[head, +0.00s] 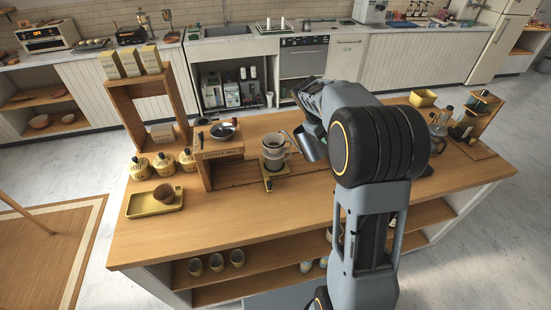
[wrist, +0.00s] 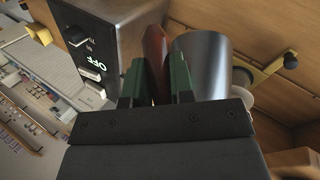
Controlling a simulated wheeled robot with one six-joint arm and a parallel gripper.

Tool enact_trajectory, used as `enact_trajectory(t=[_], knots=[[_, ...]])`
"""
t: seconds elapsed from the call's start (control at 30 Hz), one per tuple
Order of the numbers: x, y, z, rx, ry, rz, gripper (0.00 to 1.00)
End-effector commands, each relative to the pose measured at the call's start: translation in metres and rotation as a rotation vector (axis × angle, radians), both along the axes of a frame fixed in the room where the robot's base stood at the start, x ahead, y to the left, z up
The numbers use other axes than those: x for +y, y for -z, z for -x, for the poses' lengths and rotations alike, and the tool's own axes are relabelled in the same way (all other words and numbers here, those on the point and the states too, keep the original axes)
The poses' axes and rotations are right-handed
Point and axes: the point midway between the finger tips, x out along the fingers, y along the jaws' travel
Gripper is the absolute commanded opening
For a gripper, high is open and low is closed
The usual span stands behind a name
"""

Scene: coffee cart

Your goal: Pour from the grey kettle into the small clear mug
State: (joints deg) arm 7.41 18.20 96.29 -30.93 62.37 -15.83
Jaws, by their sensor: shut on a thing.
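My gripper (wrist: 160,85) is shut on the reddish-brown handle (wrist: 155,58) of the grey kettle (wrist: 205,68). In the head view the kettle (head: 311,145) hangs tilted above the counter, just right of a pale cup-like stack (head: 273,144). The kettle and the stack look close but apart. The stack stands on a small yellow-and-dark stand. I cannot tell whether its lower part is the small clear mug. My arm hides the gripper's fingers in the head view. No stream of liquid shows.
A wooden shelf unit (head: 152,86) stands at the left, with several yellow jars in front of it. A yellow tray (head: 154,203) holds a brown round thing. In the wrist view a dark box (wrist: 100,42) marked OFF is close left of my fingers.

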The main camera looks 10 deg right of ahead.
Motion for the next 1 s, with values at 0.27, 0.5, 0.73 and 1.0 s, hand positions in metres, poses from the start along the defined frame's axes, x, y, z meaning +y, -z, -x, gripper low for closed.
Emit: enact_trajectory(t=[0.27,0.5,0.73,1.0], knots=[[0.0003,-0.0020,-0.0007,0.001,-0.001,0.004,0.00],[0.0005,-0.0027,-0.0008,0.002,-0.001,0.006,0.00],[0.0022,-0.0088,-0.0022,0.020,-0.003,0.023,0.00],[0.0029,-0.0101,-0.0028,0.033,-0.001,0.037,0.00]])
